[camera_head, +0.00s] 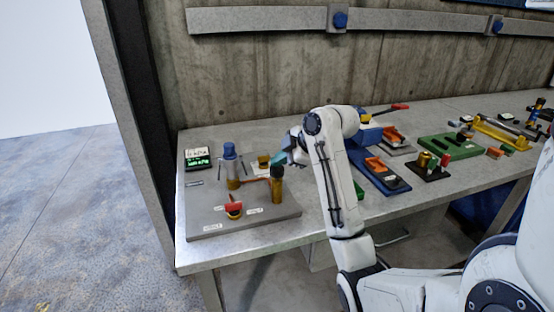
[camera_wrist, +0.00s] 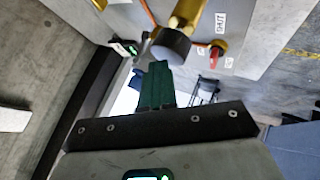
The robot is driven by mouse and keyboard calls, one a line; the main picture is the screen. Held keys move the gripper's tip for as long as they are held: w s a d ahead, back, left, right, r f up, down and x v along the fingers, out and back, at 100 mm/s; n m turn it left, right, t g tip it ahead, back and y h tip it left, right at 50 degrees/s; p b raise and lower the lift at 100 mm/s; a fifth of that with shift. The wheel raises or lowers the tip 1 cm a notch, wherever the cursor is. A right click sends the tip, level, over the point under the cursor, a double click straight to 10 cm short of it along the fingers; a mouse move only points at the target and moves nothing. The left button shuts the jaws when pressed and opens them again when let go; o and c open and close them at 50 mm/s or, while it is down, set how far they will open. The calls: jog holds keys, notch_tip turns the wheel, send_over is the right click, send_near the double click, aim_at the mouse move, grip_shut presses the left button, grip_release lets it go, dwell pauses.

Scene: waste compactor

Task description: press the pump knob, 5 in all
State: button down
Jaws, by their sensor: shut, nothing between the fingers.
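A dark round knob (camera_head: 277,171) tops a brass post (camera_head: 277,190) at the right of a grey plate on the bench. I take this to be the pump knob, though no label names it. In the wrist view a dark round knob (camera_wrist: 170,46) on a brass body is close beyond my fingertips. My gripper (camera_head: 279,159) has teal fingers, shut and empty, near this post. In the wrist view my gripper (camera_wrist: 158,64) points up toward the knob. I cannot tell whether it touches.
The plate (camera_head: 205,222) also bears a blue-topped amber cylinder (camera_head: 230,170) and a red-topped knob (camera_head: 234,209) with labels. A small green-lit display (camera_head: 198,158) stands behind left. Blue (camera_head: 385,180) and green (camera_head: 452,147) trays with parts lie right. A concrete wall closes the back.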

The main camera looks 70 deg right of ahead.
aim_at(280, 169)
jog(key=shift+f, duration=0.1)
dwell(0.4)
jog(key=shift+r+p, duration=2)
jog(key=shift+r, duration=0.25)
jog(key=shift+r, duration=0.15)
notch_tip(280, 169, up, 5)
jog(key=p, duration=0.4)
